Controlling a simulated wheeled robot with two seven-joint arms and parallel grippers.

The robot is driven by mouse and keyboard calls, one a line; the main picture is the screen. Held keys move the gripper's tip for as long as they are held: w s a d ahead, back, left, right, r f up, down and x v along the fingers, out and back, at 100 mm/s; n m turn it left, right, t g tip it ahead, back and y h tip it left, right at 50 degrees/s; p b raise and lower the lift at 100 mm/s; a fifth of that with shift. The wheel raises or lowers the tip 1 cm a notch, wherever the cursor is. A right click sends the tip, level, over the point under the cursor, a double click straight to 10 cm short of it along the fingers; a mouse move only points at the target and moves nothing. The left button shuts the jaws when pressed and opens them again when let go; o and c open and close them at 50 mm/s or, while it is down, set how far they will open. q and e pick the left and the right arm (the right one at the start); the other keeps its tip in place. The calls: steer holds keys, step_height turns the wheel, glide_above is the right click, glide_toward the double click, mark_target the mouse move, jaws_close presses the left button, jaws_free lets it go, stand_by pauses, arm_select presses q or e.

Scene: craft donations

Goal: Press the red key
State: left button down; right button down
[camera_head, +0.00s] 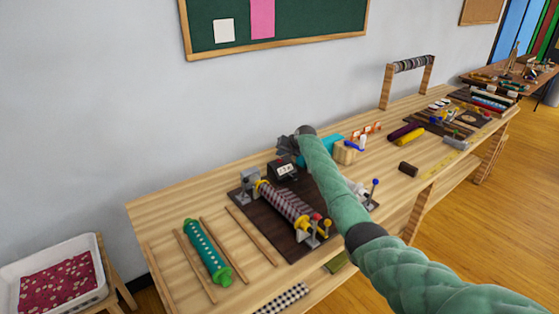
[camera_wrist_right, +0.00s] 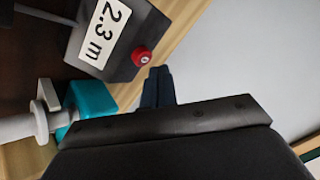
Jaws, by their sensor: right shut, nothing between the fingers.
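The red key (camera_wrist_right: 141,56) is a small round red button with a pale mark. It sits on the edge face of a dark counter box (camera_wrist_right: 125,70) whose white display reads "2.3 m". In the head view the box (camera_head: 284,170) stands at the back of a dark board, and the key cannot be made out there. My right gripper (camera_head: 286,146) is over the back of the box. In the wrist view its shut, empty fingertips (camera_wrist_right: 157,72) are close beside the key; whether they touch it is unclear. My left gripper is not in view.
The dark board (camera_head: 290,240) carries a winder with a striped roll (camera_head: 286,203). A teal block (camera_head: 333,142) and a wooden block (camera_head: 346,152) stand right of my gripper. A green roller (camera_head: 207,252) and wooden sticks lie at the left. The wall is behind the table.

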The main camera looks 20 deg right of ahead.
stand_by(0.4)
steer(key=shift+f, duration=0.4)
stand_by(0.4)
steer(key=shift+f+b, duration=0.35)
steer(key=shift+f, duration=0.15)
stand_by(0.4)
stand_by(0.3)
steer(key=shift+r+p, duration=0.65)
steer(key=shift+r, duration=0.25)
